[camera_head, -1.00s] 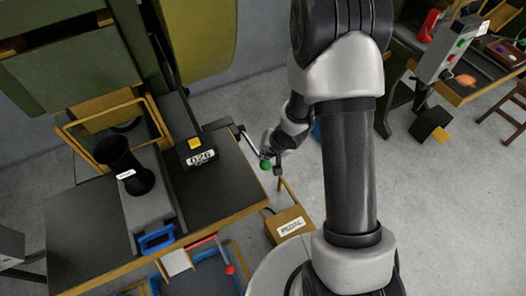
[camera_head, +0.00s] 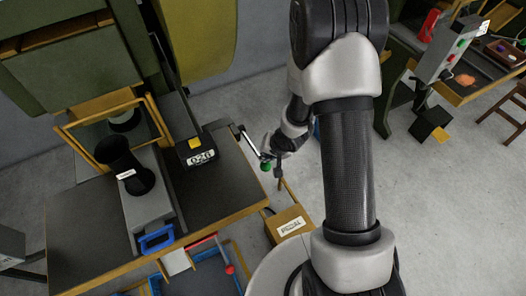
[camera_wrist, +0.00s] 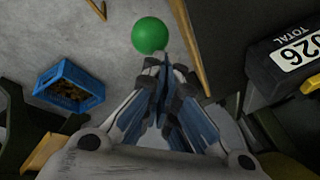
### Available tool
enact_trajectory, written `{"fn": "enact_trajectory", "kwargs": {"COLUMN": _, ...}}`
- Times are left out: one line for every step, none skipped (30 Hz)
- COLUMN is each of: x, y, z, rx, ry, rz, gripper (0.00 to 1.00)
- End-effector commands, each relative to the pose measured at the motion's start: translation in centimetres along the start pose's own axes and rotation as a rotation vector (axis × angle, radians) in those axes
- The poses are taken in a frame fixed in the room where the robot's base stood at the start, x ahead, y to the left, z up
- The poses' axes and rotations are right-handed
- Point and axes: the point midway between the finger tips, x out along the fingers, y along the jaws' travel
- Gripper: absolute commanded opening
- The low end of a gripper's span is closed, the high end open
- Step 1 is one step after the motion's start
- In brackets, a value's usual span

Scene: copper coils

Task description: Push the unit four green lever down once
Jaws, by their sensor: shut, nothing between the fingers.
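The green lever knob (camera_head: 265,166) sits at the end of a metal bar (camera_head: 249,142) that slopes from the machine's right side. My gripper (camera_head: 279,173) is just right of the knob in the head view, pointing down. In the wrist view the green knob (camera_wrist: 150,35) is a round ball at the fingertips, slightly left of them. My gripper (camera_wrist: 163,52) is shut with nothing between the fingers. I cannot tell whether it touches the knob. The bar is not clearly seen in the wrist view.
A counter box reading 026 (camera_head: 200,157) is beside the lever on the bench (camera_head: 220,185). A pedal box (camera_head: 287,224) stands on the floor below. A blue crate (camera_wrist: 70,85) shows in the wrist view.

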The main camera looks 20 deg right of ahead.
Motion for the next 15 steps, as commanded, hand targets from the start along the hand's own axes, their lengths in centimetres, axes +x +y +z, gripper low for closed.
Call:
{"fn": "enact_trajectory", "kwargs": {"x": 0.03, "y": 0.13, "z": 0.16, "rx": 0.001, "ry": -0.004, "rz": 0.003, "gripper": 0.00}}
{"fn": "enact_trajectory", "kwargs": {"x": 0.03, "y": 0.13, "z": 0.17, "rx": 0.001, "ry": -0.004, "rz": 0.003, "gripper": 0.00}}
{"fn": "enact_trajectory", "kwargs": {"x": 0.03, "y": 0.13, "z": 0.17, "rx": 0.001, "ry": -0.004, "rz": 0.003, "gripper": 0.00}}
{"fn": "enact_trajectory", "kwargs": {"x": 0.03, "y": 0.13, "z": 0.17, "rx": 0.001, "ry": -0.004, "rz": 0.003, "gripper": 0.00}}
{"fn": "enact_trajectory", "kwargs": {"x": 0.03, "y": 0.13, "z": 0.17, "rx": 0.001, "ry": -0.004, "rz": 0.003, "gripper": 0.00}}
{"fn": "enact_trajectory", "kwargs": {"x": 0.03, "y": 0.13, "z": 0.17, "rx": 0.001, "ry": -0.004, "rz": 0.003, "gripper": 0.00}}
{"fn": "enact_trajectory", "kwargs": {"x": 0.03, "y": 0.13, "z": 0.17, "rx": 0.001, "ry": -0.004, "rz": 0.003, "gripper": 0.00}}
{"fn": "enact_trajectory", "kwargs": {"x": 0.03, "y": 0.13, "z": 0.16, "rx": 0.001, "ry": -0.004, "rz": 0.003, "gripper": 0.00}}
{"fn": "enact_trajectory", "kwargs": {"x": 0.02, "y": 0.12, "z": 0.16, "rx": 0.001, "ry": -0.004, "rz": 0.003, "gripper": 0.00}}
{"fn": "enact_trajectory", "kwargs": {"x": 0.01, "y": 0.11, "z": 0.15, "rx": 0.001, "ry": -0.004, "rz": 0.003, "gripper": 0.00}}
{"fn": "enact_trajectory", "kwargs": {"x": -0.03, "y": 0.09, "z": 0.13, "rx": 0.001, "ry": -0.004, "rz": 0.003, "gripper": 0.00}}
{"fn": "enact_trajectory", "kwargs": {"x": -0.10, "y": 0.05, "z": 0.09, "rx": 0.001, "ry": -0.004, "rz": 0.003, "gripper": 0.00}}
{"fn": "enact_trajectory", "kwargs": {"x": -0.17, "y": 0.00, "z": 0.05, "rx": 0.001, "ry": -0.004, "rz": 0.003, "gripper": 0.00}}
{"fn": "enact_trajectory", "kwargs": {"x": -0.26, "y": -0.05, "z": -0.01, "rx": 0.001, "ry": -0.004, "rz": 0.003, "gripper": 0.00}}
{"fn": "enact_trajectory", "kwargs": {"x": -0.40, "y": -0.14, "z": -0.09, "rx": 0.000, "ry": -0.004, "rz": 0.003, "gripper": 0.00}}
